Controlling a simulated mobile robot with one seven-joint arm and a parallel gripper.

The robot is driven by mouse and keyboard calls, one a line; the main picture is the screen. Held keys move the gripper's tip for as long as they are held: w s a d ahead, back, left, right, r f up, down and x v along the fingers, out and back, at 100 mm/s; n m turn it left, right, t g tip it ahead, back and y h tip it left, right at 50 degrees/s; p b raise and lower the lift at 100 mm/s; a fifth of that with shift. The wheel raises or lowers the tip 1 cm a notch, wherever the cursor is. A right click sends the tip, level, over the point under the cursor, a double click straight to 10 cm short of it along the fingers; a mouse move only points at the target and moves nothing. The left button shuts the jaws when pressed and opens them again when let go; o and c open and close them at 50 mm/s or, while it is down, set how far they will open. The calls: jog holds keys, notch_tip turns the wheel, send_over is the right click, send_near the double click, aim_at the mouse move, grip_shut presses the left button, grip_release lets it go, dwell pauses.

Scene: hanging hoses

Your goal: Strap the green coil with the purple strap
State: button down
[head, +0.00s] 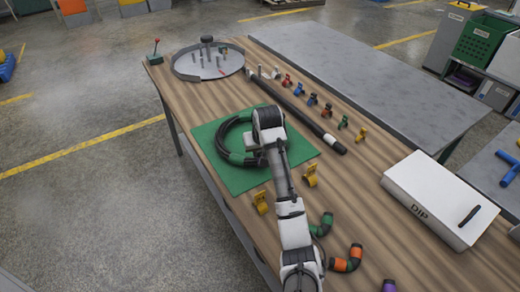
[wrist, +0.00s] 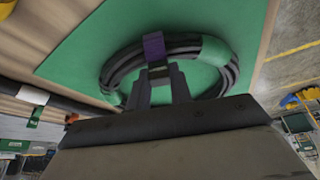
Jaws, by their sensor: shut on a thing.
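The green coil (head: 222,134) is a ring of black hose with green bands, lying on the green mat (head: 205,168) on the wooden table. In the wrist view the coil (wrist: 118,70) shows a green section (wrist: 214,50) at right. The purple strap (wrist: 153,46) lies across the coil's near-top run at the fingertips. My gripper (wrist: 158,76) is shut on the purple strap at the coil. Whether the strap closes underneath the hose is hidden. In the head view my wrist hides the strap and fingertips.
Yellow clips (head: 261,202) stand near the mat's front edge. A long black bar (head: 300,115) and a row of small coloured clips lie behind. Green and orange hose pieces (head: 347,259) lie right of my arm. A white DIP box (head: 438,197) is at right, a round tray (head: 208,62) at the far end.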

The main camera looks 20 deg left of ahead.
jog(key=shift+f, duration=0.2)
jog(key=c, duration=1.2)
grip_release()
jog(key=shift+o, duration=0.2)
jog(key=p+v, duration=0.1)
jog(key=v, duration=1.2)
jog(key=shift+r, duration=0.4)
jog(key=shift+s, duration=0.1)
